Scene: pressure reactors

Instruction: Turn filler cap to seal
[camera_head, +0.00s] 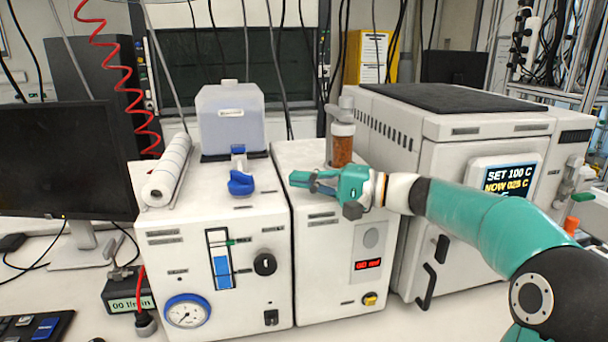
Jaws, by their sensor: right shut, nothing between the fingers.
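A blue knob-like part (241,184) sits on the top of the left white unit, below a small white and blue tap at the front of a clear tank (230,115). I cannot tell for sure whether this blue part is the filler cap. My right gripper (300,180) is teal and dark, and reaches in from the right over the middle white unit. Its fingers point left, are shut and hold nothing. They are a little to the right of the blue part and appear apart from it. My left gripper is out of view.
A column of amber beads (342,145) stands just behind my right gripper. A white paper roll (167,171) lies on the left unit (162,271). A large white oven (452,150) stands to the right, and a monitor (60,160) to the left.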

